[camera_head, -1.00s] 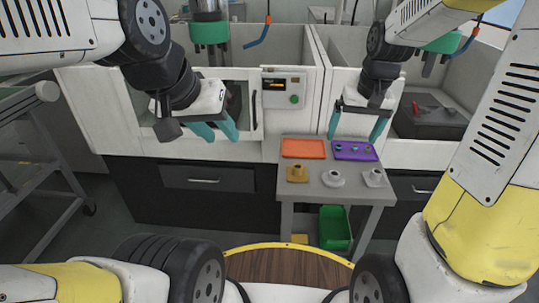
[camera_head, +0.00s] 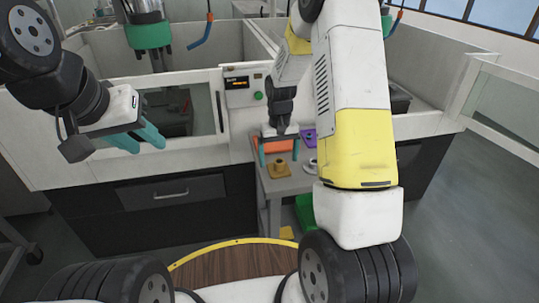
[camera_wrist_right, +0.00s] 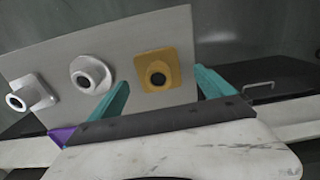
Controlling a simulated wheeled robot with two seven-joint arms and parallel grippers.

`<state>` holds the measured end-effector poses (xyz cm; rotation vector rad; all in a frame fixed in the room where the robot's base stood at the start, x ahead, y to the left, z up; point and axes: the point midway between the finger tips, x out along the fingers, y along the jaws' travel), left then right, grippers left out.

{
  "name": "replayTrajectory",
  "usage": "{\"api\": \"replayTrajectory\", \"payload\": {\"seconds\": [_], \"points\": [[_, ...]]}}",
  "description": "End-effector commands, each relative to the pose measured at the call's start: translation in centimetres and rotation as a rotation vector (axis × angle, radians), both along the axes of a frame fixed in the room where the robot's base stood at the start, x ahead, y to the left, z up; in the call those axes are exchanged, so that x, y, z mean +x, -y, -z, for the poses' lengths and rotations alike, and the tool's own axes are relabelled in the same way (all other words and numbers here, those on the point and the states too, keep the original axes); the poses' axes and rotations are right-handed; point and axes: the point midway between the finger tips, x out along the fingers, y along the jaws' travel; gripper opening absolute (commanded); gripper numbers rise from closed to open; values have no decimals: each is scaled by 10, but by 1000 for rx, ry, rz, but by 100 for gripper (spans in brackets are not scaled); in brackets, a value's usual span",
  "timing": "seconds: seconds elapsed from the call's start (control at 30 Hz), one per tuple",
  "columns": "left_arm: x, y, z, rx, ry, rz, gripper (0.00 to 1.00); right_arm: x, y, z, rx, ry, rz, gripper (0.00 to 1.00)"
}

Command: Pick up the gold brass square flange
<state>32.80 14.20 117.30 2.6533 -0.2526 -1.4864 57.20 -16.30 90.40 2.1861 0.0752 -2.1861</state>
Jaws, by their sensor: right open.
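The gold brass square flange (camera_head: 280,170) sits on the small grey table (camera_head: 283,188), near its left front. In the right wrist view the flange (camera_wrist_right: 158,70) shows a square base and a dark round bore, between the two teal fingers. My right gripper (camera_head: 278,156) is open and empty, above the table over the orange tray and the flange, apart from the flange as far as I can tell. My left gripper (camera_head: 138,140) hangs at the left in front of the white tank, with teal fingers spread and nothing between them.
A round silver flange (camera_wrist_right: 90,74) and another silver part (camera_wrist_right: 32,92) stand beside the gold one. An orange tray (camera_head: 280,146) and a purple tray (camera_head: 308,138) lie behind. My right arm hides the table's right side. A green bin (camera_head: 304,212) is below.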

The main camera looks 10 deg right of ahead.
Motion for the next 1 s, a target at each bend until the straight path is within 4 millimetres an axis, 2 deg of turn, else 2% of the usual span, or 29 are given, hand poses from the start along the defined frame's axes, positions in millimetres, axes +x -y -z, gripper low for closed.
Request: {"api": "replayTrajectory", "payload": {"seconds": [0.03,0.2,0.47,0.93,1.0], "points": [[0,0,0,0,0,0,36,-2,1,10,0,-5,0,93],[0,0,0,0,0,0,36,-1,1,28,0,-2,0,93],[0,0,0,0,0,0,36,-1,1,30,0,0,0,93],[0,0,0,0,0,0,36,-1,1,30,0,0,0,3],[0,0,0,0,0,0,36,0,1,29,0,2,0,0]]}}
